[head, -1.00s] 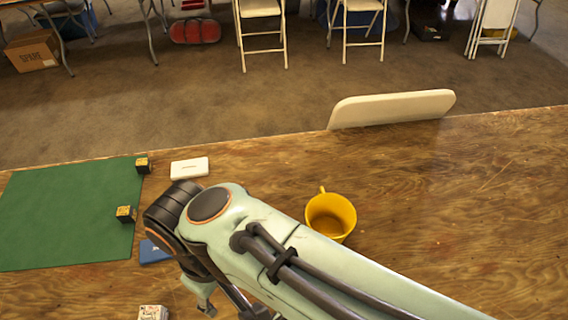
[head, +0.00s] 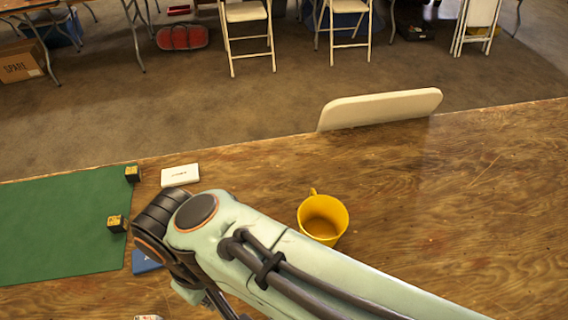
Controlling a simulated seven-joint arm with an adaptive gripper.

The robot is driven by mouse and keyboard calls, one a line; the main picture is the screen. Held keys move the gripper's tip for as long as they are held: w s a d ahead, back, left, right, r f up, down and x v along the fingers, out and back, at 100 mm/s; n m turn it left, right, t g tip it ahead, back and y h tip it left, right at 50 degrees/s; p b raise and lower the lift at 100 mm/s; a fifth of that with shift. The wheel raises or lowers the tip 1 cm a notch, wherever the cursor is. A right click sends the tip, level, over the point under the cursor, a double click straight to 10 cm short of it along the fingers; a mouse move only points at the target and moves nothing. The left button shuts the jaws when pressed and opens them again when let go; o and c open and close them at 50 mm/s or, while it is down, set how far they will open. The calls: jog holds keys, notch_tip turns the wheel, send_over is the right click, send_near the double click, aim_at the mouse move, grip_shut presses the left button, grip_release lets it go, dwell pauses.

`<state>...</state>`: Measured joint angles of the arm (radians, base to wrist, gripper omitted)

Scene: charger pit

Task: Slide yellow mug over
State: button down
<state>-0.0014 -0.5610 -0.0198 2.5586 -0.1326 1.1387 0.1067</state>
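The yellow mug (head: 322,218) stands upright on the wooden table (head: 440,200), right of the middle of the table part in view. Its handle points away from me, toward the far edge. Its inside looks empty. My pale green arm crosses in front of the mug from the lower right to the left, just below the mug in the picture. I cannot tell whether the arm touches it. The arm's lower end runs out of the bottom of the picture, and no fingertips show.
A green mat (head: 60,230) lies at left with two small dark-and-yellow cubes (head: 132,174) (head: 116,223) at its right edge. A white box (head: 180,175) and a partly hidden blue item (head: 146,262) lie nearby. A white chair back (head: 380,108) stands behind the far edge. The table right of the mug is clear.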

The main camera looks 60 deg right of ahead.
jog(key=w+d+r+m+t+h, duration=0.1)
jog(key=w+d+r+m, duration=0.15)
jog(key=w+m, duration=0.2)
jog(key=w+d+r+m+t, duration=0.1)
jog(key=w+d+r+m, duration=0.15)
jog(key=w, duration=0.35)
jog(key=w+d+f+m+g, duration=0.1)
jog(key=d+f+m, duration=0.1)
jog(key=d+m, duration=0.5)
jog(key=w+d+f+m, duration=0.2)
jog(key=d+f, duration=0.1)
jog(key=d, duration=0.8)
jog(key=s+d+f+m+y, duration=0.1)
jog(key=s+d+f+m, duration=0.4)
jog(key=s+d, duration=0.45)
jog(key=m+t+y, duration=0.1)
jog(key=m+y, duration=0.1)
jog(key=m, duration=0.4)
send_near(344, 218)
jog(key=s+d+f, duration=0.3)
jog(key=d+f, duration=0.1)
jog(key=d, duration=0.1)
jog(key=x, duration=0.9)
jog(key=shift+w+a+f, duration=0.1)
jog(key=shift+w+f, duration=0.25)
jog(key=shift+w+a, duration=1.4)
